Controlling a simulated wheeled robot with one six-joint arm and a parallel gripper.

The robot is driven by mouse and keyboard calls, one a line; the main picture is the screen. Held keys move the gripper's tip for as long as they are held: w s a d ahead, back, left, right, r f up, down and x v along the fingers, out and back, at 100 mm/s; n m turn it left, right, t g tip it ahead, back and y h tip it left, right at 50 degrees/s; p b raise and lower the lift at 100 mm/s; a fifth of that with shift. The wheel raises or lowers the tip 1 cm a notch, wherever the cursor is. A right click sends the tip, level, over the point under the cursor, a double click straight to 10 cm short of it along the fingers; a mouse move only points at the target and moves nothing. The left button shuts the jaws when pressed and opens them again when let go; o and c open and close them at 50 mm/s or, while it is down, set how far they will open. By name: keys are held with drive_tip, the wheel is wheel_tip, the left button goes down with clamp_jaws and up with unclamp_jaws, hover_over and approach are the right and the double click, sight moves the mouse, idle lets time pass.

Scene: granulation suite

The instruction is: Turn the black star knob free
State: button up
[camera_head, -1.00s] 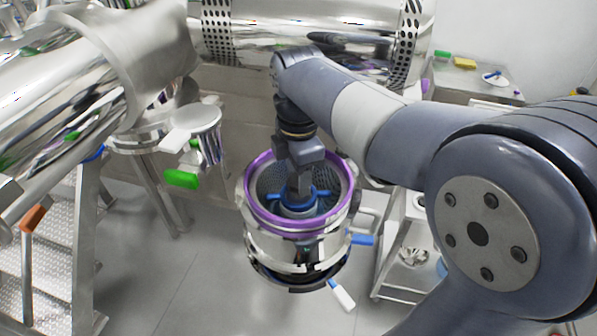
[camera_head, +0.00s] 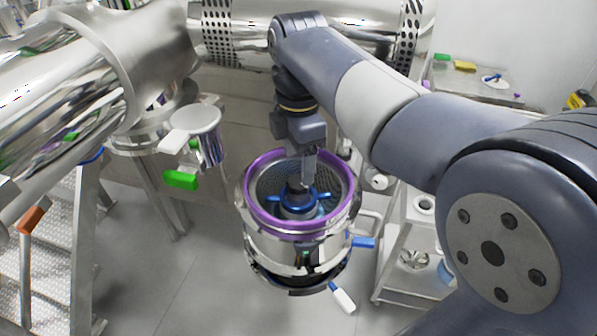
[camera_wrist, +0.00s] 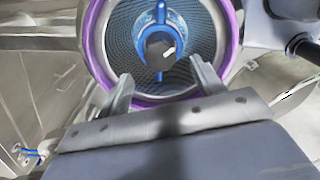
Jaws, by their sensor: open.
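The black star knob (camera_head: 297,187) sits in the middle of the blue impeller (camera_head: 300,204), inside the round bowl with the purple rim (camera_head: 256,215). In the wrist view the knob (camera_wrist: 160,47) shows as a dark round shape with a bright glint, at the centre of the blue hub (camera_wrist: 178,25). My gripper (camera_head: 309,172) is above the bowl, just above and slightly right of the knob. In the wrist view my gripper (camera_wrist: 163,82) is open, its two fingers well apart with nothing between them. The knob's lobes cannot be made out.
A perforated screen (camera_wrist: 115,45) lines the bowl around the hub. A steel trolley (camera_head: 412,262) stands to the right and metal steps (camera_head: 45,250) to the left. Floor is clear front left.

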sight(298, 181)
wheel_tip(298, 181, up, 6)
idle(0.4)
wheel_tip(298, 181, down, 11)
drive_tip(key=shift+r+p, duration=0.15)
drive_tip(key=shift+p, duration=0.25)
idle(0.5)
